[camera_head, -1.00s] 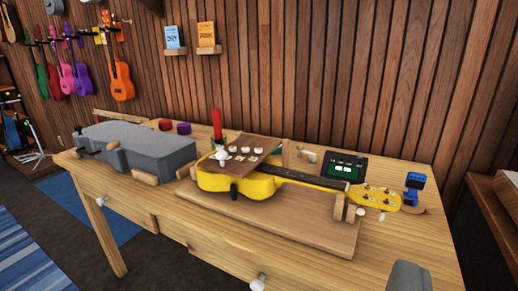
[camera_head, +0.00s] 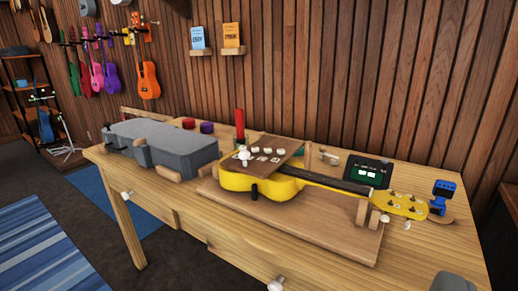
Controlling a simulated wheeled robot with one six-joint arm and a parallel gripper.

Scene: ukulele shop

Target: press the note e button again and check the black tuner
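A brown board (camera_head: 275,145) with several white buttons (camera_head: 266,150) and small white labels sits over the body of a yellow ukulele (camera_head: 236,182). The labels are too small to read, so I cannot tell which button is note e. A black tuner (camera_head: 370,171) with a lit green display stands behind the ukulele's neck; its reading is too small to make out. A blue tuner (camera_head: 443,190) stands by the headstock at the right.
The ukulele lies on a wooden board (camera_head: 300,229) on a wooden workbench (camera_head: 215,228). A grey instrument case (camera_head: 163,143) lies at the bench's left. A red cylinder (camera_head: 239,125) stands behind the button board. Floor at the lower left is open, with a blue striped rug (camera_head: 45,250).

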